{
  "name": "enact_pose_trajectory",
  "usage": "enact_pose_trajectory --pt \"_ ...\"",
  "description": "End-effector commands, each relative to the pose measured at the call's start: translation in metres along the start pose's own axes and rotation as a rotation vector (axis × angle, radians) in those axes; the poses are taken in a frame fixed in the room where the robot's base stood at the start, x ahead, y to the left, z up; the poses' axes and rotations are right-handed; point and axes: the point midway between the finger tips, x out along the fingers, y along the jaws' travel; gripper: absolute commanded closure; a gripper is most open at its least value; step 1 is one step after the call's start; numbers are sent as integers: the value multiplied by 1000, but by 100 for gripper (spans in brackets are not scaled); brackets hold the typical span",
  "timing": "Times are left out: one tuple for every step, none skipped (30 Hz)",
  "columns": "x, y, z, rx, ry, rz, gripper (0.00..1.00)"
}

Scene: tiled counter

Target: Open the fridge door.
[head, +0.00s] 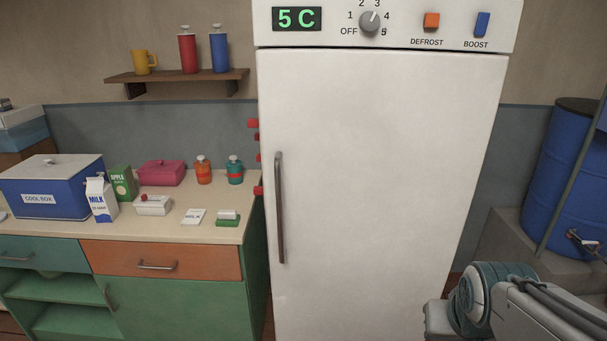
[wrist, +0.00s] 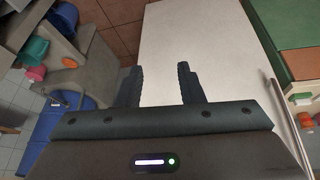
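The fridge door (head: 390,180) is a large white panel that looks shut, below a white control panel. Its long dark vertical handle (head: 279,208) runs along the left edge. The door's white surface also fills the middle of the wrist view (wrist: 205,40), with the handle (wrist: 286,122) as a thin bar to the right of the fingers. My gripper (wrist: 160,82) has two dark fingers spread apart with nothing between them, over the white door and away from the handle. In the head view my arm shows at the lower right, and the fingers are not visible there.
A counter (head: 185,229) with a blue cool box (head: 48,203), milk carton (head: 101,198) and several small items stands left of the fridge. A wall shelf (head: 178,78) holds a mug and bottles. A blue barrel (head: 563,180) on a ledge stands at the right.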

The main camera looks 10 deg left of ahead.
Motion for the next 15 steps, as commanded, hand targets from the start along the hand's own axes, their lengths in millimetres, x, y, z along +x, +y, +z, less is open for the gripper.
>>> enact_pose_trajectory --pt "7 -5 -24 -33 57 3 65" --pt "11 -9 -38 -55 99 3 65" --pt "16 -16 -59 -82 157 -1 65" --pt "20 -22 -73 -103 200 -6 65" --pt "23 -29 -87 -125 244 -14 65" --pt "27 -39 -106 -153 303 -29 65" --pt "30 -47 -119 -175 346 -42 65" --pt "32 -56 -132 -195 390 -59 65" --pt "35 -70 -148 -222 447 -85 65" --pt "36 -81 -159 -242 490 -107 65" --pt "38 -93 -170 -261 533 -131 65" --pt "39 -109 -183 -286 588 -167 65" --pt "40 -122 -192 -303 629 -197 65" --pt "40 -135 -200 -320 671 -230 65" --pt "40 -152 -210 -339 724 -275 65"
